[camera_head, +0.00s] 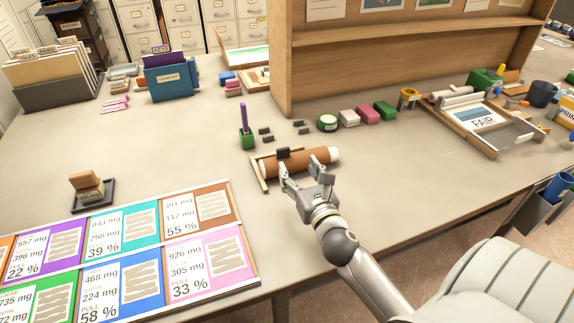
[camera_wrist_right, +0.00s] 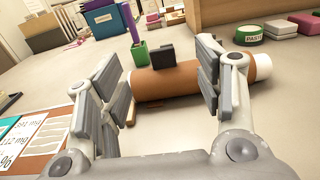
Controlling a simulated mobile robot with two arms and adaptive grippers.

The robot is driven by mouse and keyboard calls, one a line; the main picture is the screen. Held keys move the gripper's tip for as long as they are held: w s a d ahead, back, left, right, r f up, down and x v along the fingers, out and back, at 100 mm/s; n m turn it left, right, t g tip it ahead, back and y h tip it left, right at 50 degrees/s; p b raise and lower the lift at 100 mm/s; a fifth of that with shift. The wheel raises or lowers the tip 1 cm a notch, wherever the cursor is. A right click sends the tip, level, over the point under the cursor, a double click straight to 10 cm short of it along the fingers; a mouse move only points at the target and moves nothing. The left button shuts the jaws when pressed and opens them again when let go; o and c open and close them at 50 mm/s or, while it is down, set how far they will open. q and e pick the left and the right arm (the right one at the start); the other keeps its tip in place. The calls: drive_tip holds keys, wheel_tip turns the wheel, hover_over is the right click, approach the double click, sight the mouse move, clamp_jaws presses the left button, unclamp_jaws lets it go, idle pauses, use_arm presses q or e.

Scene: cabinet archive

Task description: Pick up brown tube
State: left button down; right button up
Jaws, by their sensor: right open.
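The brown tube (camera_head: 292,164) lies on its side on the table in the head view, with a white end cap at its right end and a dark block against its far side. It also shows in the right wrist view (camera_wrist_right: 165,84), lying across the space ahead of the fingers. My right gripper (camera_head: 309,168) is open at the near side of the tube, its fingers apart and pointing at it. In the right wrist view the right finger overlaps part of the tube. I cannot tell whether it touches. My left gripper is not in view.
A thin wooden strip (camera_head: 258,175) lies at the tube's left end. A green holder with a purple stick (camera_head: 246,139) stands behind it. Coloured cards (camera_head: 120,240) lie at the front left. A wooden shelf unit (camera_head: 400,62) stands behind. The table right of the tube is clear.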

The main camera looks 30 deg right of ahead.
sight(284, 150)
drive_tip(key=shift+w+d+f, duration=0.25)
drive_tip(key=shift+w+f, duration=0.55)
drive_tip(key=shift+f, duration=0.05)
drive_tip(key=x, duration=0.4)
drive_tip(key=shift+r, duration=0.2)
drive_tip(key=shift+w+d+f, duration=0.15)
drive_tip(key=shift+w, duration=0.45)
drive_tip(key=shift+p+x, duration=0.75)
drive_tip(key=shift+x, duration=1.8)
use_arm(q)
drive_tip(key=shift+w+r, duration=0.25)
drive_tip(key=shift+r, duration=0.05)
use_arm(e)
drive_tip(key=shift+f, duration=0.2)
clamp_jaws()
